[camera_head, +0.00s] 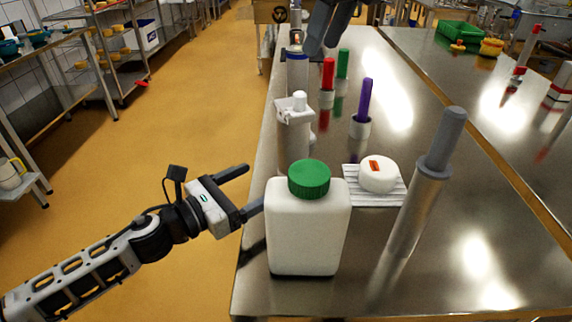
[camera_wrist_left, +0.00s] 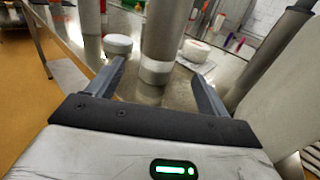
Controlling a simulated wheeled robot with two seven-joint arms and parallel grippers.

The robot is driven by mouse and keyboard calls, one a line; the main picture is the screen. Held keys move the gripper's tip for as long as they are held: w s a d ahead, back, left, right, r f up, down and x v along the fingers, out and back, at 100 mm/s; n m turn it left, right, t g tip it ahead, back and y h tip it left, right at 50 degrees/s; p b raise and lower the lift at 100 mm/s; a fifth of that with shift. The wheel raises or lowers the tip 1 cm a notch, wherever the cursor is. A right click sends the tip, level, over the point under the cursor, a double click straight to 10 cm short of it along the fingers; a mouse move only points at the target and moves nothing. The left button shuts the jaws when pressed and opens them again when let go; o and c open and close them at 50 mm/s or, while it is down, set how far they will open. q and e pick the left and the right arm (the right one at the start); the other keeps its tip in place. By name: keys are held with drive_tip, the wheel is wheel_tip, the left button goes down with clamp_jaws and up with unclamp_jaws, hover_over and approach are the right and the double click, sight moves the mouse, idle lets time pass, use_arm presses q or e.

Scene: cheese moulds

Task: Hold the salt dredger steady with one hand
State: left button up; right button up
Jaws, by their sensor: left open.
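A tall pale metal cylinder with a white flanged top (camera_head: 294,113), which seems to be the salt dredger, stands upright on the steel table behind the green-capped jug. The jug hides its lower part in the head view. My left gripper (camera_head: 252,187) is open and empty at the table's left edge, its fingers pointing toward the cylinder, with a gap. In the left wrist view a metal cylinder (camera_wrist_left: 159,35), seemingly the same one, stands upright ahead between the spread fingers (camera_wrist_left: 158,82). A dark shape (camera_head: 327,25) cut by the top edge may be my right gripper; its jaws cannot be made out.
The white jug with a green cap (camera_head: 308,240) stands close beside my left gripper. A white cheese (camera_head: 379,174) sits on a ribbed mat (camera_head: 375,199). A metal tube with a grey plunger (camera_head: 418,200) stands right of it. Coloured-handled tools stand behind. The table's right front is clear.

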use_arm(q)
drive_tip(key=x, duration=1.1)
drive_tip(key=c, duration=1.3)
use_arm(e)
drive_tip(key=shift+f, duration=0.15)
drive_tip(key=c, duration=0.7)
drive_tip(key=a+f+n+g+y, duration=0.1)
drive_tip(key=s+a+f+n+y, duration=0.1)
drive_tip(key=f, duration=0.1)
drive_tip(key=s+f+n+g+y, duration=0.1)
drive_tip(key=y, duration=0.1)
drive_tip(key=shift+a+f+g, duration=0.15)
drive_tip(key=shift+a+g, duration=0.15)
drive_tip(key=shift+a, duration=0.1)
clamp_jaws()
drive_tip(key=n+t+y, duration=0.2)
drive_tip(key=t+y, duration=0.2)
drive_tip(key=y, duration=0.6)
approach(299, 102)
drive_tip(key=w+x, duration=0.1)
drive_tip(key=x, duration=0.5)
